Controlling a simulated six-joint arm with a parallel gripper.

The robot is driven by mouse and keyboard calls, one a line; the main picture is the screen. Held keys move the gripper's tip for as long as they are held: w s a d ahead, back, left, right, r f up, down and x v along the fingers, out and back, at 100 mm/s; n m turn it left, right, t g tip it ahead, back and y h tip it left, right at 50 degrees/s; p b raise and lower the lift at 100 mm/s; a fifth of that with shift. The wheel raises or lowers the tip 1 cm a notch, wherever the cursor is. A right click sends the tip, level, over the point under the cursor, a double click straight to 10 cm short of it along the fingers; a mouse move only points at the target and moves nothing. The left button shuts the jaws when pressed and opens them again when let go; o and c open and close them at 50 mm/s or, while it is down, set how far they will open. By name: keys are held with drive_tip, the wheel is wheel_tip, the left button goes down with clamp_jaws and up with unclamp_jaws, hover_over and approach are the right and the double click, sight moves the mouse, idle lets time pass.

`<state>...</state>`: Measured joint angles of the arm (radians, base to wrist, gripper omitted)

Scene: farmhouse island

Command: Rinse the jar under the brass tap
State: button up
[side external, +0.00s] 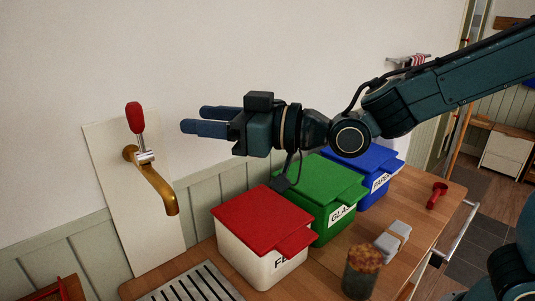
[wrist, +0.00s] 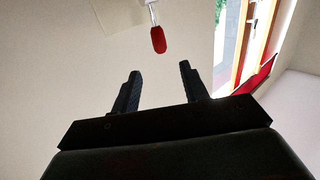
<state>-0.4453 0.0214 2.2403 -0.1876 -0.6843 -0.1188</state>
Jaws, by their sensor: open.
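The brass tap (side external: 160,188) is fixed to a pale panel on the wall at the left, with its spout bent downward. Its red lever handle (side external: 134,117) stands up above it; the handle also shows at the top of the wrist view (wrist: 158,40). The jar (side external: 361,274) stands on the wooden counter at the front, with lumpy orange-brown matter at its top. My gripper (side external: 192,119) is open and empty, high above the bins and pointing left toward the handle. Its two fingers show apart in the wrist view (wrist: 160,72).
A red-lidded bin (side external: 262,222), a green bin (side external: 325,185) marked glass and a blue bin (side external: 365,164) line the wall. A slotted drain grate (side external: 195,287) lies below the tap. A grey block (side external: 393,240) is beside the jar; a small red object (side external: 437,194) lies farther right.

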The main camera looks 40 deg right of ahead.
sight(141, 114)
drive_tip(key=shift+w, duration=0.1)
drive_tip(key=shift+x, duration=6.85)
clamp_jaws()
